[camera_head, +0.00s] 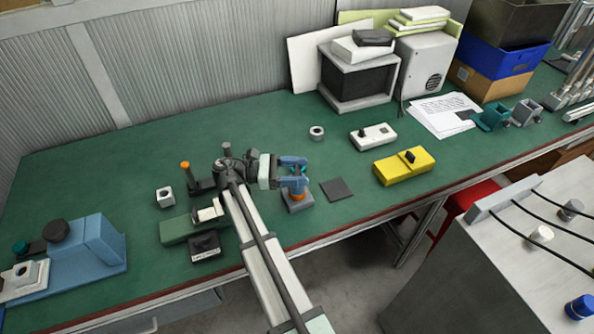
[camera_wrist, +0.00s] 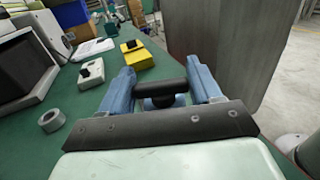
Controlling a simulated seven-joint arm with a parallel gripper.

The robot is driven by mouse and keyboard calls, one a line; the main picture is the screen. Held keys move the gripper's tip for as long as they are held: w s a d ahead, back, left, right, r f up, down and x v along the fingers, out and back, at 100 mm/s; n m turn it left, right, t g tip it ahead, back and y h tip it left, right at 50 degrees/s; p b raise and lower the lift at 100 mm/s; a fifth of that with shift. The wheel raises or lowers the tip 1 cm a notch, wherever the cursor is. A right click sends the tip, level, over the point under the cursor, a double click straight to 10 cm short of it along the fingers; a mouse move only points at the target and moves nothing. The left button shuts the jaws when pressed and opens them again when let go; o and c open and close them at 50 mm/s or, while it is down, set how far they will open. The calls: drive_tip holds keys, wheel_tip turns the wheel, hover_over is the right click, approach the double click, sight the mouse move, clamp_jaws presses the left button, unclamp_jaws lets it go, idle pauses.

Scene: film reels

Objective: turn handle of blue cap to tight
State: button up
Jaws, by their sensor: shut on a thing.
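My gripper (camera_head: 295,179) reaches from the left over a small grey base (camera_head: 299,205) with an orange ring, near the front edge of the bench. In the wrist view my gripper (camera_wrist: 164,80) has its two blue fingers on either end of a black bar handle (camera_wrist: 158,88), shut on it. A blue cap (camera_wrist: 160,102) shows in part under the handle; the gripper's dark front plate hides the rest. The handle lies crosswise between the fingers. In the head view the fingers hide the handle and most of the cap.
A dark square plate (camera_head: 337,189) lies just right of the base. A yellow box (camera_head: 391,173), a white switch box (camera_head: 366,139) and a metal ring (camera_head: 317,132) stand beyond. A green block (camera_head: 176,231) and a black box (camera_head: 205,247) lie near my arm. The bench middle is clear.

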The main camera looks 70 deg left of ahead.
sight(297, 171)
idle(0.3)
drive_tip(key=o, duration=1)
wheel_tip(297, 171, up, 10)
idle(0.4)
